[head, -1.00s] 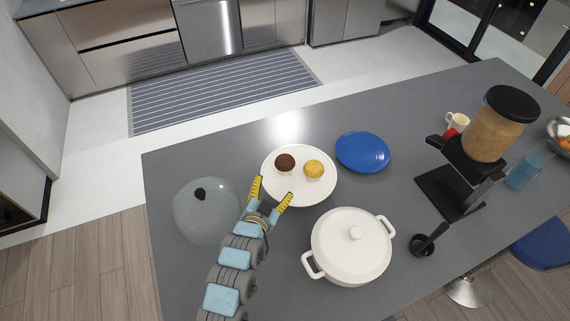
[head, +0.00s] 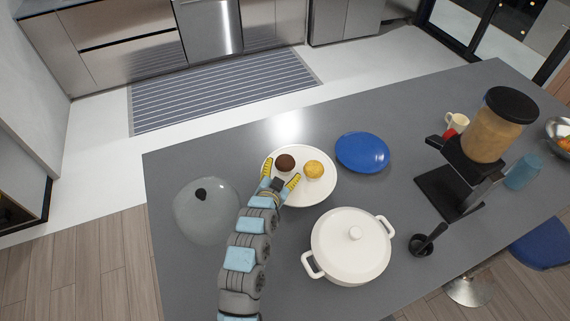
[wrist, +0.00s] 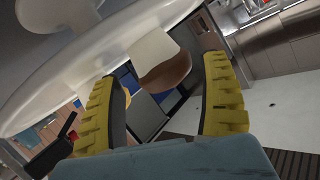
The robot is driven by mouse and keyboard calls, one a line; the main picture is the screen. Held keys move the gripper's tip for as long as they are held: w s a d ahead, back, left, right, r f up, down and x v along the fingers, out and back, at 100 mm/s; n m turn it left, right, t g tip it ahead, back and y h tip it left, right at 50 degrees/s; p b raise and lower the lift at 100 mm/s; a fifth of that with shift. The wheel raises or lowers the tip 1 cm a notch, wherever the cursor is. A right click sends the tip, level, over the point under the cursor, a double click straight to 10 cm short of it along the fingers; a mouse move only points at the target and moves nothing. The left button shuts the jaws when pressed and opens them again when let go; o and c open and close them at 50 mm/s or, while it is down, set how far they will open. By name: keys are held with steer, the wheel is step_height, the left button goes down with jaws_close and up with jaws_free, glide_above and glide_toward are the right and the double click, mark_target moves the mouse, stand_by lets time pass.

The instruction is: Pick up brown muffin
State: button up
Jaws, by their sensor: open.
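The brown muffin (head: 285,162) sits in a pale wrapper on a white plate (head: 320,190). A yellow muffin (head: 313,168) stands on the same plate, just to its right. My gripper (head: 282,170) is open, with its yellow fingers over the near left part of the plate, around the near side of the brown muffin. In the wrist view, which looks upside down, the brown muffin (wrist: 166,73) shows between and beyond the two fingers (wrist: 163,80). I cannot tell whether either finger touches it. The plate (wrist: 45,90) looks like a raised stand on a pedestal there.
A clear dome lid (head: 207,212) with a dark knob lies left of my arm. A white lidded pot (head: 345,262) stands close on the right. A blue plate (head: 362,152) lies right of the white one. A blender-like machine (head: 475,150) stands farther right.

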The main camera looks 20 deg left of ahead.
mark_target(283, 168)
steer(key=shift+x, duration=1.7)
steer(key=shift+r, duration=0.15)
steer(key=c, duration=1)
